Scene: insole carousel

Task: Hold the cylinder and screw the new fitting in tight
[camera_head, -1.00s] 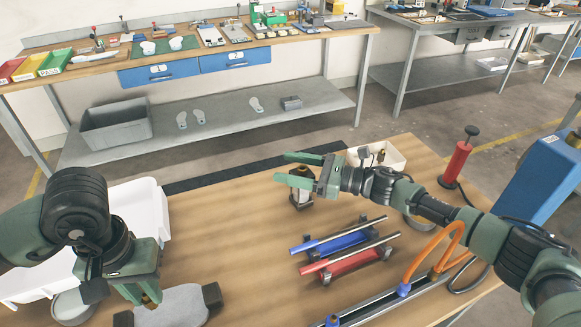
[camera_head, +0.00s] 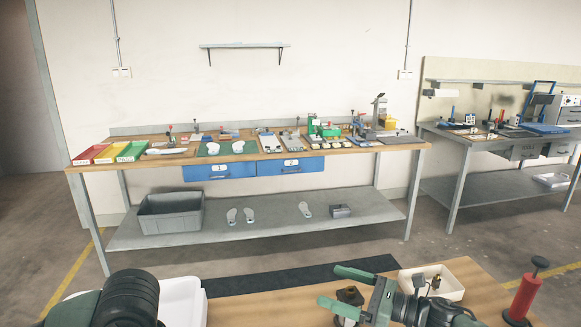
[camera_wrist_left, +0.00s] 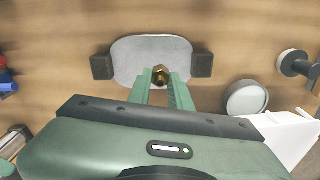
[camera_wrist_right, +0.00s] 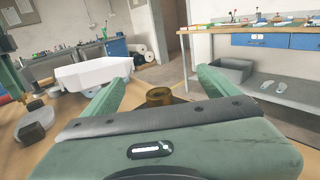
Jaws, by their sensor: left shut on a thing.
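In the left wrist view my left gripper (camera_wrist_left: 160,88) is shut on a brass fitting (camera_wrist_left: 160,75), held above a pale grey pad with dark end blocks (camera_wrist_left: 150,50). My right gripper (camera_head: 342,288) is open in the head view. Its fingers are spread around a dark-topped upright thing (camera_head: 350,296), and I cannot tell if they touch it. In the right wrist view a brass-coloured round top (camera_wrist_right: 158,97) shows between the fingers. I cannot make out the cylinder for certain in the current views.
A small white box (camera_head: 450,280) with small parts stands right of my right gripper. A red pump-like tool (camera_head: 523,292) is farther right. A white tray (camera_head: 182,300) is at left. A grey round dish (camera_wrist_left: 245,98) lies near the left gripper. A workbench (camera_head: 300,158) stands behind.

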